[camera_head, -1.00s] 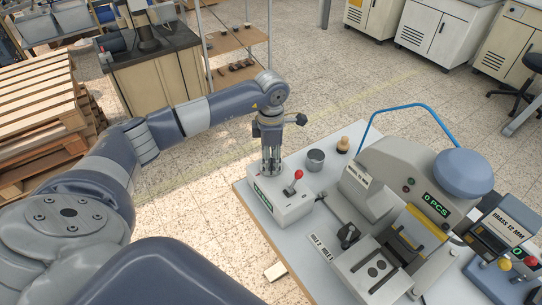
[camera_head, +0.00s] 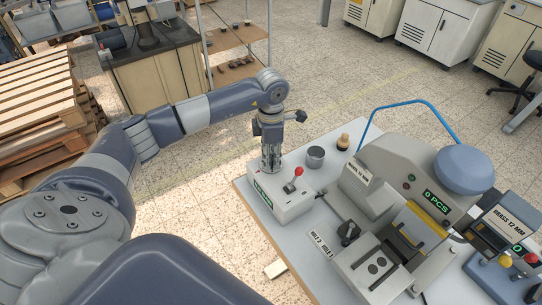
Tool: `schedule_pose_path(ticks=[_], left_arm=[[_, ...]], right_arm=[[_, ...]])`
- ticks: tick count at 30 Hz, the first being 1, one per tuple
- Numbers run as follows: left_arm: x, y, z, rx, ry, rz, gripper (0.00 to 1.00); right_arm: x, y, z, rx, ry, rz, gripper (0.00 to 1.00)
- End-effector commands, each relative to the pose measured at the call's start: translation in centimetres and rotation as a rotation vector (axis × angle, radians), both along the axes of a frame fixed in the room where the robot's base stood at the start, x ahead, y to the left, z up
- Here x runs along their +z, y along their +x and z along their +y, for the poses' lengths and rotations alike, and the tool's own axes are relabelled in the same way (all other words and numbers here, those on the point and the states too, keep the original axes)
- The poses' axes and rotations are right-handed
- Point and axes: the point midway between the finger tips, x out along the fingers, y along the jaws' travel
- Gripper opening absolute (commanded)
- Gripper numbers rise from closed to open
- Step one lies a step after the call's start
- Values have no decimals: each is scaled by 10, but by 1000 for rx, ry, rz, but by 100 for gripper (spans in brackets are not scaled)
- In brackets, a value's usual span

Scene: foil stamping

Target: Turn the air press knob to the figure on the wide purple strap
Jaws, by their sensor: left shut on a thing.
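My left gripper (camera_head: 271,163) points straight down onto the top of a small grey box (camera_head: 291,208) at the left end of the table. Its fingers are closed low over the box top, around a knob that they hide. The box has a red-tipped lever (camera_head: 298,171) to the right of the fingers and a small green-lit display (camera_head: 263,193) on its left face, too small to read. I cannot make out a purple strap in this view. My right gripper is out of view.
Right of the box stand a grey cup (camera_head: 315,157), a wooden-handled tool (camera_head: 343,142) and a large grey press (camera_head: 400,175) showing "0 PCS". A black knob (camera_head: 348,232) sits by a "HOLE 2 HOLE 1" label (camera_head: 320,244). A blue hose (camera_head: 405,103) arches behind.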

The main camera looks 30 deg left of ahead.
Motion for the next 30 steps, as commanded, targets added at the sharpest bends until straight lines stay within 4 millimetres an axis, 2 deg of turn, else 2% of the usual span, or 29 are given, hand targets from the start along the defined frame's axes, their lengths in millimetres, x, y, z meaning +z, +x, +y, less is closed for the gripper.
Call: schedule_pose_path(ticks=[15,30], left_arm=[[-1,0,0,429,0,-1,1],[0,0,0,836,0,-2,1]], right_arm=[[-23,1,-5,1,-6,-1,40],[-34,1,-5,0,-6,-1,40]])
